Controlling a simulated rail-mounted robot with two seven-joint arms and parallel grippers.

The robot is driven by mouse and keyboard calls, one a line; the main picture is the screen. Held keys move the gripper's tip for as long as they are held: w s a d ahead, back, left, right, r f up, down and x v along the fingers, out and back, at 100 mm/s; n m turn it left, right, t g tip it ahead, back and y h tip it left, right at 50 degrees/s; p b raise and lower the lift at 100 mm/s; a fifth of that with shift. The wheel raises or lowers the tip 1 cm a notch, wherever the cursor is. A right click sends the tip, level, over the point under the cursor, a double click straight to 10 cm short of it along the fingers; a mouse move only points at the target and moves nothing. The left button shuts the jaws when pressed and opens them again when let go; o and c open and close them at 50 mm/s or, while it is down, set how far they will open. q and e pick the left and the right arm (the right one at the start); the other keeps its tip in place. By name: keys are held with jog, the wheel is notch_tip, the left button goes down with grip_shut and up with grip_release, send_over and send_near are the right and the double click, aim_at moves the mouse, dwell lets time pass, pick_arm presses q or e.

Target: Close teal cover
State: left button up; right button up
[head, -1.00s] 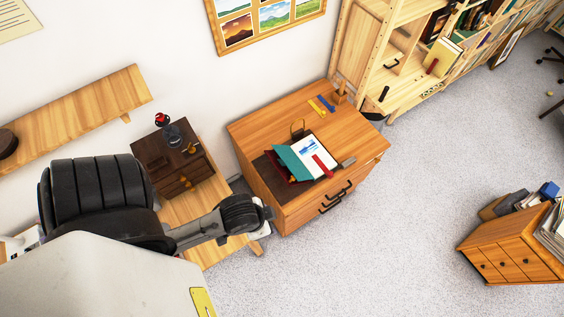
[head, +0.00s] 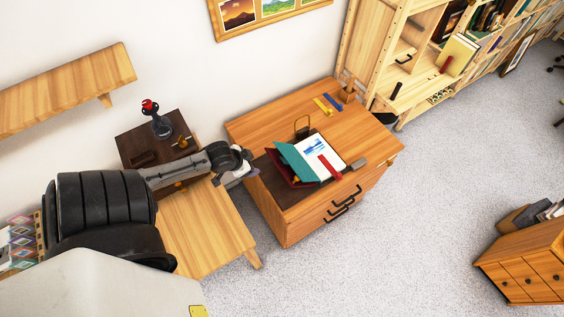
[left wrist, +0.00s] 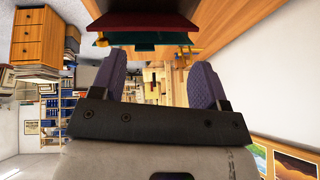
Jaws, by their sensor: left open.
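The teal cover (head: 295,162) belongs to an open book on the wooden cabinet top, tilted up on the book's left side. The book's white page (head: 320,152) shows a blue picture, with a red strip (head: 329,166) lying over it. My left gripper (head: 244,173) is left of the cabinet, apart from the book, its fingers hard to make out in the head view. In the left wrist view the gripper (left wrist: 158,82) has its two purple fingers spread with nothing between them; the teal cover (left wrist: 120,40) and a dark red cover (left wrist: 150,22) show beyond them. My right gripper is not in view.
The wooden cabinet (head: 275,130) also carries a yellow ruler (head: 322,107), a blue piece (head: 333,102), a wire stand (head: 302,126) and a grey block (head: 357,164). A dark small chest (head: 135,145) and a low wooden bench (head: 215,240) stand left.

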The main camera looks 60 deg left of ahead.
aim_at(282, 160)
pick_arm(q)
jog(key=w+f+t, duration=0.1)
jog(key=w+f, duration=0.1)
jog(key=w, duration=0.1)
jog(key=w+f+t+b, duration=0.1)
jog(key=w+f, duration=0.1)
jog(key=w, duration=0.2)
jog(key=w+f+n+t, duration=0.1)
jog(key=w+f, duration=0.1)
jog(key=w, duration=0.2)
jog(key=shift+w+d+f+h, duration=0.15)
jog(key=shift+w+f+h, duration=0.15)
jog(key=shift+h, duration=0.1)
jog(key=shift+b+x, duration=0.3)
jog(key=shift+x, duration=0.5)
jog(key=shift+w+f, duration=0.1)
jog(key=shift+f, duration=0.05)
jog(key=shift+c, duration=0.4)
